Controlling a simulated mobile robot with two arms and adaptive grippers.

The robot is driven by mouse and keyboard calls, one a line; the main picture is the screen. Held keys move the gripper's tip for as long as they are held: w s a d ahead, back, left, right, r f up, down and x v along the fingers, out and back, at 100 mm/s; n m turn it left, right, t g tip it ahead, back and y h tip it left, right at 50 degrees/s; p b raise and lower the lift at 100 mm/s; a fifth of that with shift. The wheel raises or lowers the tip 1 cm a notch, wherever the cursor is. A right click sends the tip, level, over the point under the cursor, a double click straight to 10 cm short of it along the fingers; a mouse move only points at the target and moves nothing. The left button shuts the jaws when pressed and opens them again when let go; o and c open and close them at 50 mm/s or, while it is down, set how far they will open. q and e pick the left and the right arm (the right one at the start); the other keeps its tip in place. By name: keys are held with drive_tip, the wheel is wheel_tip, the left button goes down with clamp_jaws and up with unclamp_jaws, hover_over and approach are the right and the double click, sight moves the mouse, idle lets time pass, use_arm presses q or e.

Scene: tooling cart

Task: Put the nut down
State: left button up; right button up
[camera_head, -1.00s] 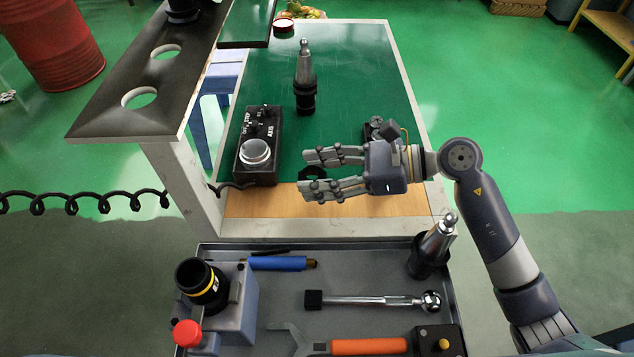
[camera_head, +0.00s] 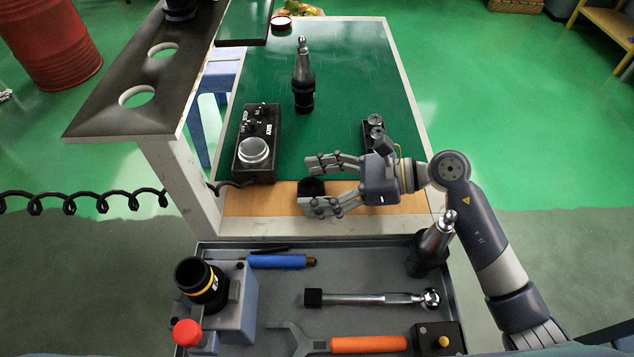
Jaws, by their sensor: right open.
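The black nut (camera_head: 313,188) is at the front of the cart top, by the border of the green mat and the wooden strip. It appears to rest on the surface. My right gripper (camera_head: 309,186) comes in from the right with its fingers spread open, one on the far side of the nut and one on the near side. The near finger hides part of the nut's lower edge, so I cannot tell whether it touches. My left gripper is not in view.
A black control box (camera_head: 257,150) stands left of the nut, and a tool holder (camera_head: 303,80) stands behind. A small dark device (camera_head: 375,130) is behind my gripper. The grey tray (camera_head: 375,270) in front holds a torque wrench (camera_head: 370,299) and other tools. The mat's middle is clear.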

drive_tip(key=shift+r, duration=0.1)
drive_tip(key=b+v, duration=0.2)
drive_tip(key=v, duration=0.9)
drive_tip(key=shift+d, duration=0.15)
drive_tip(key=shift+d+r, duration=0.2)
drive_tip(key=shift+d, duration=0.2)
